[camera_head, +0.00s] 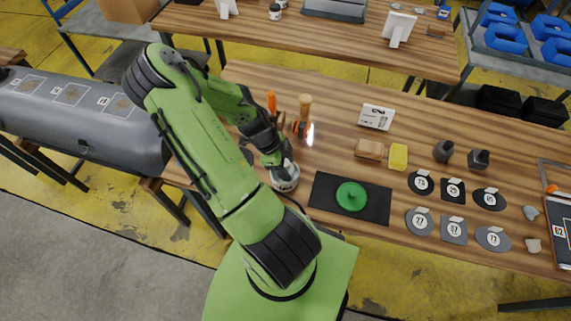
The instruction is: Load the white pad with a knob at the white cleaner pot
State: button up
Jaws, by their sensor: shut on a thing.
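The white cleaner pot (285,184) stands near the front edge of the wooden table, just left of the black mat. My gripper (286,167) points down right over the pot's mouth. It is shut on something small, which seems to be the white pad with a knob. The pad itself is mostly hidden by the fingers and cannot be told apart from the pot's pale top. I cannot tell whether the pad touches the inside of the pot.
A green round pad with a knob (351,196) lies on the black mat (377,210). A yellow sponge (398,157), a wooden block (370,149), numbered dark patches (454,230) and a sign (376,117) are to the right. Orange-handled tools (304,115) stand behind my gripper.

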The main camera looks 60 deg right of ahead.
aim_at(286, 163)
jog(key=shift+f+b, duration=0.4)
jog(key=shift+a+f+b, duration=0.25)
jog(key=shift+b, duration=0.5)
dwell(2.6)
jog(key=shift+d+r+p, duration=0.2)
jog(key=shift+r+p, duration=2.05)
jog(key=shift+r, duration=1.45)
